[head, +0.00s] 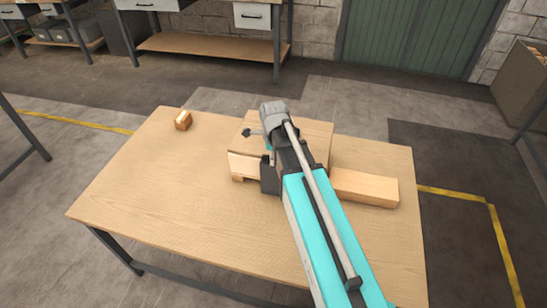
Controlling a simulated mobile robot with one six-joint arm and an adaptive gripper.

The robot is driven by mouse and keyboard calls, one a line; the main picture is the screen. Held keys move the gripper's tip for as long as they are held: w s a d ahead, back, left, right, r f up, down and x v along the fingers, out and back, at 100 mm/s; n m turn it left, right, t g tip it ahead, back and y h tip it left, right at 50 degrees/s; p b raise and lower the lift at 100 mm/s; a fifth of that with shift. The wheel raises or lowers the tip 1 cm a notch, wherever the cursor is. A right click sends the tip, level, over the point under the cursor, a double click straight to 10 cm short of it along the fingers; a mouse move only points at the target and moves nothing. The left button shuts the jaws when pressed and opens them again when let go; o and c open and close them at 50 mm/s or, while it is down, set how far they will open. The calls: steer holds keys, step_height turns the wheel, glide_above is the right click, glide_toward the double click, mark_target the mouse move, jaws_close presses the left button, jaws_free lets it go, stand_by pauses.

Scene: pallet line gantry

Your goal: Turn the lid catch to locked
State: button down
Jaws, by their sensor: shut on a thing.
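A wooden box (316,127) with a flat lid stands at the back middle of the table. A small dark piece (246,132), which looks like part of the lid catch, shows at the left of the lid, just left of my wrist. My gripper (266,148) is at the lid, largely covered by my own wrist and arm. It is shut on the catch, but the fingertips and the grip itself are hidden. Which way the catch is turned cannot be made out.
The wooden table (185,200) is clear at the front and left. A longer wooden block (365,187) lies right of the box. A workbench (215,45) stands behind, and a bin (520,85) at the far right.

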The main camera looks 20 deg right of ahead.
steer(key=n, duration=0.4)
steer(key=shift+n, duration=0.4)
steer(key=n, duration=0.4)
steer(key=shift+n, duration=0.3)
steer(key=n, duration=0.8)
steer(key=shift+c, duration=2.4)
jaws_free()
